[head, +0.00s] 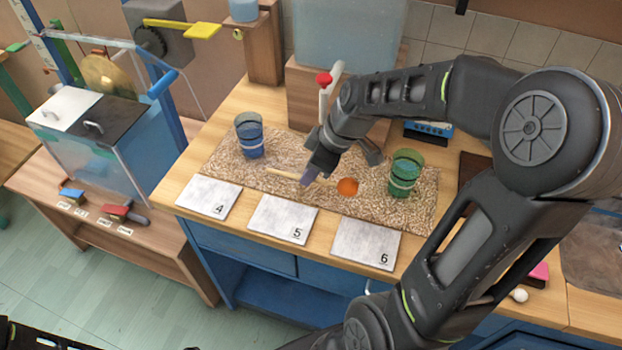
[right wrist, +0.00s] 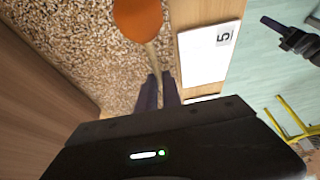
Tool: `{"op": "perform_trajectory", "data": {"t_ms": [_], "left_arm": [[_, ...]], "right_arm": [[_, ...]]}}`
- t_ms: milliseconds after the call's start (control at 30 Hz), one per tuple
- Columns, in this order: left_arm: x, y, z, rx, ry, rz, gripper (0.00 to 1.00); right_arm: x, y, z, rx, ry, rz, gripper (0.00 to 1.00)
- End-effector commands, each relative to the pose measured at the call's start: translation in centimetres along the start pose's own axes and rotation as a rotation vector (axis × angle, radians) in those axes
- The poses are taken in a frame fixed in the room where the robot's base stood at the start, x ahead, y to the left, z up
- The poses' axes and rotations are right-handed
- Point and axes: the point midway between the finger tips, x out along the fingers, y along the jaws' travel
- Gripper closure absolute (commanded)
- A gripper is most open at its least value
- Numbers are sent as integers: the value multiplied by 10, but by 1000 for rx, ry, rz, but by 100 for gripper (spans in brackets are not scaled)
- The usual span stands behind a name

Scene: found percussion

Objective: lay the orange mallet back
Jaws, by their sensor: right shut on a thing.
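The orange mallet has a round orange head (head: 347,187) and a thin pale stick, over the speckled mat (head: 228,160) between the blue and green cups. My right gripper (head: 308,179) is shut on the stick, with the head to its right. The right wrist view shows the orange head (right wrist: 137,18) and the stick running between my dark fingers (right wrist: 160,88). I cannot tell whether the mallet touches the mat. A dark gripper, apparently my left one (right wrist: 282,30), shows small at the right wrist view's upper right; its opening is unclear.
A blue cup (head: 249,136) stands on the mat's left and a green cup (head: 404,173) on its right. Tiles marked 4 (head: 209,197), 5 (head: 283,218) and 6 (head: 366,243) lie along the front edge. A wooden block (head: 318,100) stands behind.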

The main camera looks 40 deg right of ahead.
Motion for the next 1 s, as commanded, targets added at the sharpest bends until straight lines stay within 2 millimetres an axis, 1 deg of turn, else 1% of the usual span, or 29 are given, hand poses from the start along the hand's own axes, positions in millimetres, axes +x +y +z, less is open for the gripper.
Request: {"op": "perform_trajectory", "data": {"t_ms": [100,200,300,500,667,700,933,1000], "left_arm": [[-2,1,0,0,-1,0,100],[-5,2,0,-1,-1,-1,100],[-6,2,1,-1,-2,-2,100],[-5,2,1,-1,-2,-2,100],[0,0,0,-1,-1,-1,100],[-1,0,0,-1,-1,-1,100],[-2,0,0,-1,-1,-1,100],[-2,0,0,-1,-1,-1,100]], "right_arm": [[15,-1,7,3,-3,-4,100],[25,0,12,4,-3,-3,100],[27,4,12,3,-2,1,100],[28,4,12,2,-1,1,100],[32,4,14,1,-1,1,100],[31,4,13,2,-1,1,89],[30,4,13,2,-1,1,70],[30,4,13,2,-1,1,69]]}}
